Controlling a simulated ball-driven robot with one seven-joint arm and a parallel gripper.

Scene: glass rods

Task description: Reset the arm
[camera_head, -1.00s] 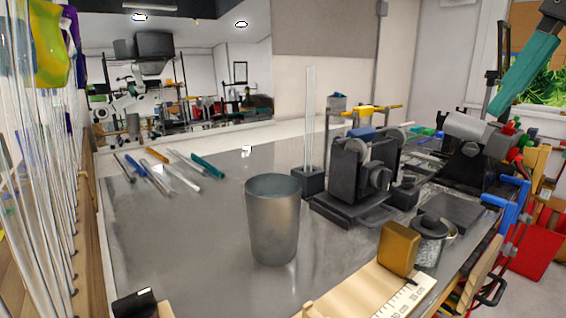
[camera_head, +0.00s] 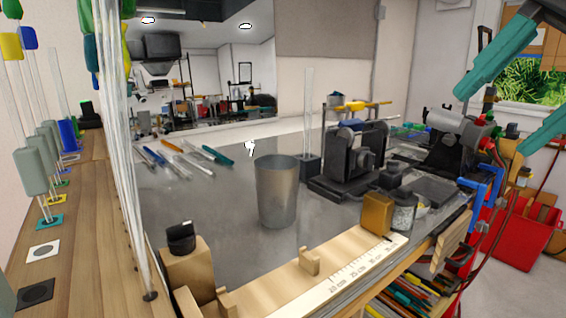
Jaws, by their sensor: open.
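My gripper (camera_head: 491,126) is at the right edge of the head view. Its two long teal fingers slant down to the left and stand apart, with nothing seen between them. The upper finger is in front of the window, and the lower one is cut off by the picture edge. The fingers show in front of the burner (camera_head: 458,123) and the right end of the bench; their distance from these is hard to judge. The rest of my arm is mostly out of view.
A grey metal cup (camera_head: 277,195) stands mid-bench, with several pens (camera_head: 165,160) behind. A black device (camera_head: 355,160) and an upright glass rod (camera_head: 308,110) stand right of it. A wooden ruler rail (camera_head: 300,290) runs along the front. Tall glass rods (camera_head: 115,130) stand close on the left.

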